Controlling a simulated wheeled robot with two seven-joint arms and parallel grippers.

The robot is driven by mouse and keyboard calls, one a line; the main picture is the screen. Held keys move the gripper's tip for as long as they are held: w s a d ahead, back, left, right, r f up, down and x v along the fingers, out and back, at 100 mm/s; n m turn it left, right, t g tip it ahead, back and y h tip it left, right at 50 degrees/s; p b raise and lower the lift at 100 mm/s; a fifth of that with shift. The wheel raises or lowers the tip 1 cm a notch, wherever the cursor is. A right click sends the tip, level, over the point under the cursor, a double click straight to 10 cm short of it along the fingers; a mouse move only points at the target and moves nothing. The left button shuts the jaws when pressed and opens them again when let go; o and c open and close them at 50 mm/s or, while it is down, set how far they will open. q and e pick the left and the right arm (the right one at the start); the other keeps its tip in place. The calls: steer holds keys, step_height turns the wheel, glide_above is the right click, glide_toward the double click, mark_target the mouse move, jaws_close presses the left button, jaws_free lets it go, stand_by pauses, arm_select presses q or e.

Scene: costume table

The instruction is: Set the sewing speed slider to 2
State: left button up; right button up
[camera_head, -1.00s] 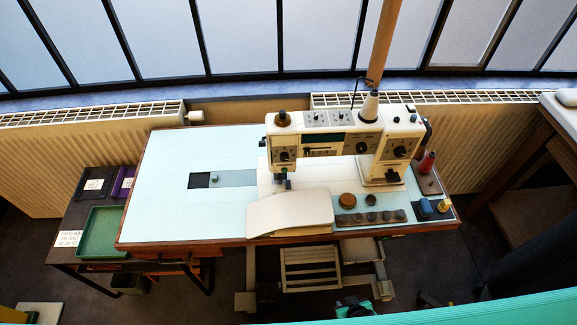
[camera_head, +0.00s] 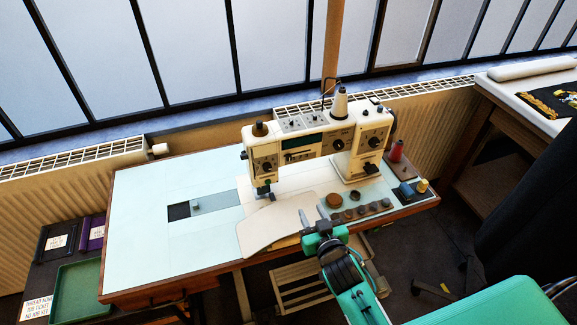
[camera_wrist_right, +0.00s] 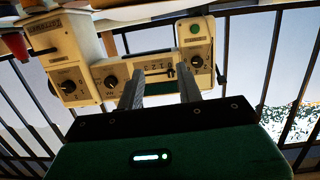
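The cream sewing machine (camera_head: 318,150) stands on the pale blue table. Its front panel has dials and a narrow dark slider slot (camera_head: 299,156). The right wrist view shows the machine (camera_wrist_right: 110,72) upside down, with the slider's small dark knob (camera_wrist_right: 171,73) on the panel beyond my fingers; its exact setting is too small to read. My right gripper (camera_head: 318,217) is in front of and below the machine's front panel, above the table's front edge. It is open and empty, apart from the machine, its two grey fingers (camera_wrist_right: 160,78) spread. My left gripper is out of view.
A cream extension plate (camera_head: 275,228) lies before the machine. Brown round pieces (camera_head: 334,200), a red spool (camera_head: 397,151) and blue and yellow spools (camera_head: 406,188) sit at the right. The table's left side (camera_head: 135,230) is mostly clear. A green tray (camera_head: 78,290) is at lower left.

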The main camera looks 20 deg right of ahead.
mark_target(289, 158)
step_height(289, 158, up, 6)
steer(key=w+a+t, duration=0.1)
steer(key=w+t, duration=0.1)
steer(key=shift+y, duration=0.3)
steer(key=w+p, duration=0.1)
steer(key=w, duration=0.5)
steer(key=w+p, duration=0.1)
steer(key=w, duration=0.6)
steer(key=shift+a+f+p, duration=0.2)
steer(key=shift+p, duration=0.1)
steer(key=shift+s, duration=0.1)
